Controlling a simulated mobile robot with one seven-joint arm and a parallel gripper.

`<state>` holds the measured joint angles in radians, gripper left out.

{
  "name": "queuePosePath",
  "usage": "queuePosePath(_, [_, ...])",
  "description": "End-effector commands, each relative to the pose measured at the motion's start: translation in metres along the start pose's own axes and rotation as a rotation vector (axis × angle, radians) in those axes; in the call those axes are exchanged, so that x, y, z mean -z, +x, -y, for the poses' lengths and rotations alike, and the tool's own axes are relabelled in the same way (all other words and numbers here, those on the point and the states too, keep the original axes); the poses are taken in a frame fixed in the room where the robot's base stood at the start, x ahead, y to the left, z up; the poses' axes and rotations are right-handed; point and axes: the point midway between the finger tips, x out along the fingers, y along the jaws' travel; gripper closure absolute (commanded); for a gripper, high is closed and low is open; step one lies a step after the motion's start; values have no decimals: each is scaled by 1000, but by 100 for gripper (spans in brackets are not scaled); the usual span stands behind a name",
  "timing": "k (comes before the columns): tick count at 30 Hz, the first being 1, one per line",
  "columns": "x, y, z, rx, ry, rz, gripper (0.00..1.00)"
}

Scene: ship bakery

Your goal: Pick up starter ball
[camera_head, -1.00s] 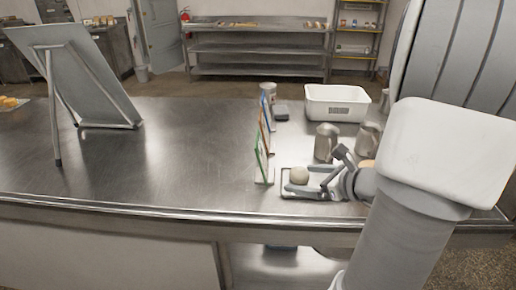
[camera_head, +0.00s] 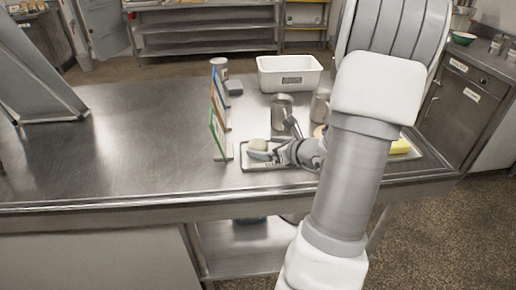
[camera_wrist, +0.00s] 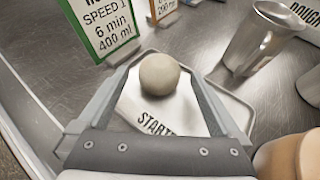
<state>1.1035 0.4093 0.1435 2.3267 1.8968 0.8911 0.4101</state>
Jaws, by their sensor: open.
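The starter ball (camera_head: 258,145) is a small pale, round ball on a shallow metal tray (camera_head: 252,166) near the front edge of the counter. In the wrist view the ball (camera_wrist: 159,73) rests by a white label reading "START…" (camera_wrist: 150,115), partly hidden by my gripper. My gripper (camera_wrist: 161,82) is open, with one finger on either side of the ball near the tips. I see no clear contact. In the head view my gripper (camera_head: 268,153) reaches the ball from the right, low over the tray.
Upright recipe cards (camera_head: 219,105) stand just left of the tray. Metal jugs (camera_head: 281,112) stand close behind it. A white bin (camera_head: 289,73) is farther back. A yellow block (camera_head: 400,146) lies right of my arm. The counter's left side is mostly clear.

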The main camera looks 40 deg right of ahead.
Motion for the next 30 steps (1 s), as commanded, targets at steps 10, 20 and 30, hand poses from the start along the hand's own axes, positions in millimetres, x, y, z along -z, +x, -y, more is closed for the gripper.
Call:
queuePosePath(10, [0,24,0,-1,-1,0,0])
queuePosePath(20, [0,24,0,0,-1,0,41])
queuePosePath(30, [0,24,0,0,-1,0,86])
